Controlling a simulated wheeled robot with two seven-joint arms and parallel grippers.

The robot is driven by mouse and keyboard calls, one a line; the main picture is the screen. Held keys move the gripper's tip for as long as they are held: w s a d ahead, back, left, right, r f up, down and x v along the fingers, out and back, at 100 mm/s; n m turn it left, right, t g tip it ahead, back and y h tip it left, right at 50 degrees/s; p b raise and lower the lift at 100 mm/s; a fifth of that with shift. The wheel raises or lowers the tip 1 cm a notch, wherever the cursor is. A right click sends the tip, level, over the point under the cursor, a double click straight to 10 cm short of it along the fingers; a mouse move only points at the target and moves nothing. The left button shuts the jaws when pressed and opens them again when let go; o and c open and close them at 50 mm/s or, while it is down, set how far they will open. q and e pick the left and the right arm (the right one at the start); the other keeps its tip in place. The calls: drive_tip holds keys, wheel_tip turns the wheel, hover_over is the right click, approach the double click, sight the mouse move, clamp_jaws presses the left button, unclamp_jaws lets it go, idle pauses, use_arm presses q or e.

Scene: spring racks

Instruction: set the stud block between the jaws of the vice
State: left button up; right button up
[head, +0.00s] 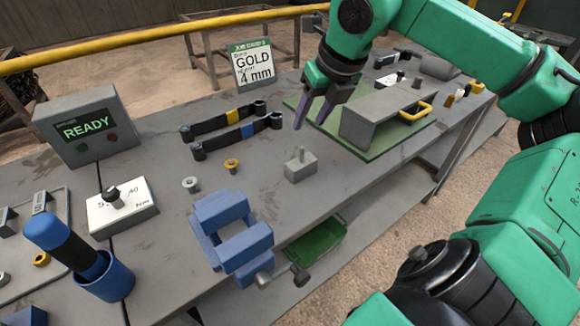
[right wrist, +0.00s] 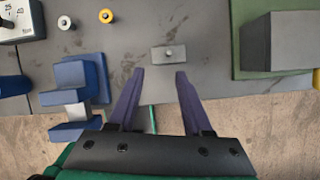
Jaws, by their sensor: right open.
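The stud block (head: 300,172), a small grey block with an upright stud on top, stands on the bench to the right of the vice. It also shows in the right wrist view (right wrist: 160,56), just beyond the fingertips. The blue vice (head: 228,220) sits at the bench's front edge, with a gap between its jaws; it is at the left in the right wrist view (right wrist: 75,95). My right gripper (head: 312,116) is open and empty, above and behind the stud block in the head view, apart from it. My left gripper is out of view.
A grey box-like cover with a yellow handle (head: 385,115) stands on a green mat (head: 368,152) right of the block. Two small ringed parts, one grey (head: 191,184) and one yellow (head: 231,165), lie behind the vice. A green bin (head: 318,243) is below the bench edge.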

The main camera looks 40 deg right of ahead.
sight(303, 149)
drive_tip(key=shift+h, duration=0.4)
drive_tip(key=x, duration=0.3)
drive_tip(key=p+x, duration=0.1)
drive_tip(key=x, duration=0.2)
drive_tip(key=d+p+x, duration=0.1)
drive_tip(key=x, duration=0.2)
drive_tip(key=shift+s+d+f, duration=0.1)
drive_tip(key=shift+s+f, duration=0.2)
drive_tip(key=shift+f, duration=0.1)
drive_tip(key=x, duration=0.3)
drive_tip(key=shift+w+f+p, duration=0.1)
drive_tip(key=shift+f+p, duration=0.1)
drive_tip(key=shift+p, duration=0.2)
drive_tip(key=shift+w+f, duration=0.25)
drive_tip(key=shift+f, duration=0.1)
drive_tip(key=shift+r, duration=0.1)
clamp_jaws()
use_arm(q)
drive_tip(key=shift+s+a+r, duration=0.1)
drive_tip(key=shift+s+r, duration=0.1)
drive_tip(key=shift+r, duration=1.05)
